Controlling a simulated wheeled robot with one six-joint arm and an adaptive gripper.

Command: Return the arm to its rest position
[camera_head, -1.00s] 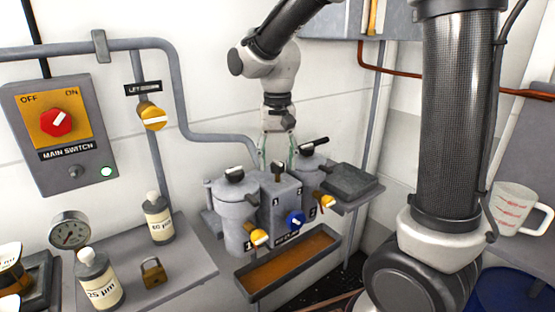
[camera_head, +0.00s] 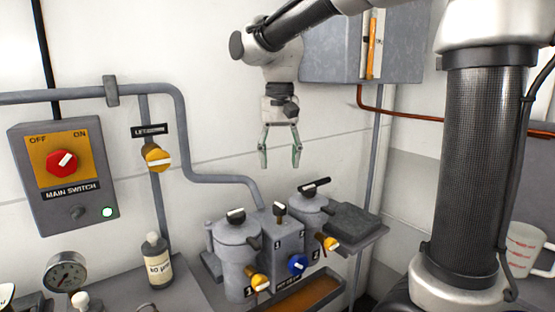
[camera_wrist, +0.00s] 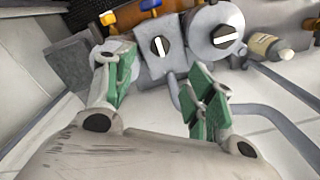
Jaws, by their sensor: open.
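My gripper (camera_head: 280,157) hangs pointing down in the head view, with its green-padded fingers apart and nothing between them. It is above and behind the grey twin-canister filter unit (camera_head: 288,240), clear of it. In the wrist view my gripper (camera_wrist: 166,92) also shows open and empty, with the filter unit's middle block (camera_wrist: 157,45) and its black-and-white knob beyond the fingers. My arm reaches from the upper right, bent at the elbow near the wall.
The main switch box (camera_head: 62,175) with a red knob and a lit green lamp is on the left wall. A grey cabinet (camera_head: 335,55) hangs close to my arm. A bottle (camera_head: 158,262) and a gauge (camera_head: 65,273) stand lower left.

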